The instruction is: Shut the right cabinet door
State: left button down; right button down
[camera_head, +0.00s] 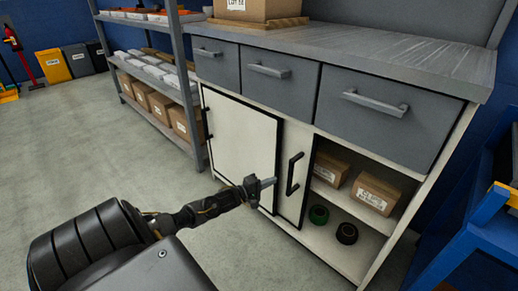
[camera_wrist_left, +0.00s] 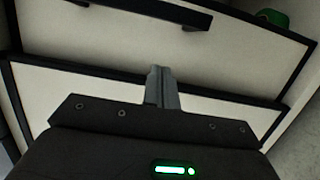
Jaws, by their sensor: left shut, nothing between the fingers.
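The right cabinet door (camera_head: 292,166) is a pale panel with a black vertical bar handle (camera_head: 295,173). It stands left of an open compartment (camera_head: 320,192) and appears partly covered by the black-edged left door (camera_head: 241,140). My left gripper (camera_head: 270,182) is shut and empty, in front of the lower right edge of the left door, left of the handle. In the left wrist view its fingertips (camera_wrist_left: 161,74) lie over the black seam between two pale panels, and the handle (camera_wrist_left: 160,10) shows above. I cannot tell whether the fingertips touch a panel. My right gripper is out of view.
Cardboard boxes (camera_head: 375,193) and green and black rolls (camera_head: 346,233) sit in the open compartment. Grey drawers (camera_head: 390,112) with bar handles are above. A shelf rack (camera_head: 183,75) stands left and a blue frame (camera_head: 470,228) right. Floor on the left is clear.

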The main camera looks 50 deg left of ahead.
pick_arm(q)
jog(key=shift+w+d+b, duration=0.1)
jog(key=shift+w+d, duration=0.1)
jog(key=shift+d, duration=0.5)
jog(key=shift+w+d+b, duration=0.1)
jog(key=shift+w+d, duration=0.1)
jog(key=shift+d, duration=0.55)
jog(key=shift+w+d+b, duration=0.1)
jog(key=shift+w+d, duration=0.1)
jog(key=shift+d, duration=0.5)
